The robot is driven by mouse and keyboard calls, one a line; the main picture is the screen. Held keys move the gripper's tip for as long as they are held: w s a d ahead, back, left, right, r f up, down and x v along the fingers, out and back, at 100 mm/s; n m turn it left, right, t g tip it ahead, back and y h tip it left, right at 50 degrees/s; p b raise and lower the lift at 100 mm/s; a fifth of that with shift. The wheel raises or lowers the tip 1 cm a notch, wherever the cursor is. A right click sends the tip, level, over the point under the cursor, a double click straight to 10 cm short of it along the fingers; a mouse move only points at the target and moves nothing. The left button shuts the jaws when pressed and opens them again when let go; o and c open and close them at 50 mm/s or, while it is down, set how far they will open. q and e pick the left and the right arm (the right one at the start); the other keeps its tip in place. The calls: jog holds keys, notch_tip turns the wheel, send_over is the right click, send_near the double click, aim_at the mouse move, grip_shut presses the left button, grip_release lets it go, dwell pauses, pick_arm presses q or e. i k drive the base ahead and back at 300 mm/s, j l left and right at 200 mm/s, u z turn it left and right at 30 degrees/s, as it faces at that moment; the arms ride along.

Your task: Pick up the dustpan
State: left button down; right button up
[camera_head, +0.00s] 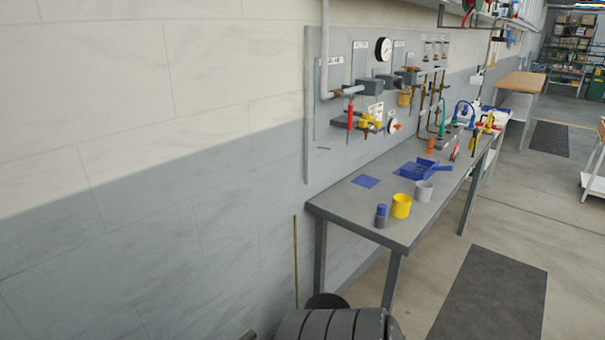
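A blue object that looks like the dustpan (414,170) lies on the grey workbench (345,199), towards its middle. A short blue handle-like part points right, towards the bench's front edge. It is small in the view, and I cannot tell whether anything lies in it. Neither of my grippers shows in the camera_head view.
A flat blue square (365,181), a yellow cup (401,206), a grey cup (423,191) and a blue-topped container (381,216) stand or lie near the dustpan. A pipe-and-gauge panel (340,75) is behind. A dark floor mat (490,295) lies right of the bench.

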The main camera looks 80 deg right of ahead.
aim_at(422, 169)
jog(key=z, duration=3.25)
jog(key=i+l+z, duration=0.25)
jog(key=i+l, duration=0.15)
jog(key=i, duration=0.3)
jog(key=i+l+z, duration=0.3)
jog(key=i, duration=0.45)
jog(key=i+z, duration=0.25)
jog(key=i, duration=0.5)
jog(key=i+l+u, duration=0.1)
jog(key=i+u, duration=0.35)
jog(key=i+l+u, duration=0.2)
jog(key=i+u, duration=0.25)
jog(key=i+l+u, duration=0.2)
jog(key=u, duration=0.25)
jog(key=l, duration=0.1)
